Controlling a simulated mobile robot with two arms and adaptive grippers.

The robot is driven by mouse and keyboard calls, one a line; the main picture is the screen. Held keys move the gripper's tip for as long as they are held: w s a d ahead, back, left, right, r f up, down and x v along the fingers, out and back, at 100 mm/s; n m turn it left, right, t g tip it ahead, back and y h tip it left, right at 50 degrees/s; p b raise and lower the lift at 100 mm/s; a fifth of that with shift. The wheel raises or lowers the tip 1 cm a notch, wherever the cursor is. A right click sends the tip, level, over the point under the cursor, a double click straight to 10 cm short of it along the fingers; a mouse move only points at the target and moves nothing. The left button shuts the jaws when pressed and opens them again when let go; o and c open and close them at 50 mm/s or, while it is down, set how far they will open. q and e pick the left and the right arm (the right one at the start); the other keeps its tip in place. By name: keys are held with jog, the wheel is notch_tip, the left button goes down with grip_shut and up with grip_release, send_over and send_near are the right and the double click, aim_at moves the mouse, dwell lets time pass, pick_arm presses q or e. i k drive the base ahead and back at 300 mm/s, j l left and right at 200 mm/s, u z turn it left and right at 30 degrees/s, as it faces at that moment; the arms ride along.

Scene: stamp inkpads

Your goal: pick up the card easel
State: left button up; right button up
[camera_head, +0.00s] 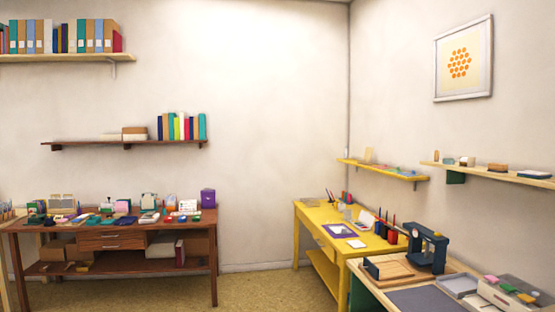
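I cannot pick out the card easel for certain at this distance. A small upright pale thing (369,154) stands on the yellow wall shelf (383,170). A white, leaning, panel-like thing (366,219) stands on the yellow desk (308,216). A white, card-like thing (188,206) stands among small items on the brown table (77,229) at the left. Any of these may be too small to tell apart from an easel. Neither of my grippers is in view.
A nearer bench at lower right holds a dark blue press (427,248), a wooden tray (390,270), a grey mat (430,300) and a grey tray (457,285). Wall shelves hang at left and right. The floor (265,290) between the brown table and yellow desk is clear.

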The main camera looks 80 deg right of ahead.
aim_at(369, 151)
jog(key=z, duration=3.4)
jog(key=i+j+u, duration=0.4)
jog(key=i, duration=0.25)
jog(key=i+j+u, duration=0.25)
jog(key=i, duration=0.75)
jog(key=i+u, duration=0.25)
jog(key=i, duration=0.7)
jog(key=i+z, duration=0.1)
jog(key=i, duration=0.55)
jog(key=i+z, duration=0.15)
jog(key=i, duration=0.55)
jog(key=i+j+z, duration=0.1)
jog(key=i, duration=0.55)
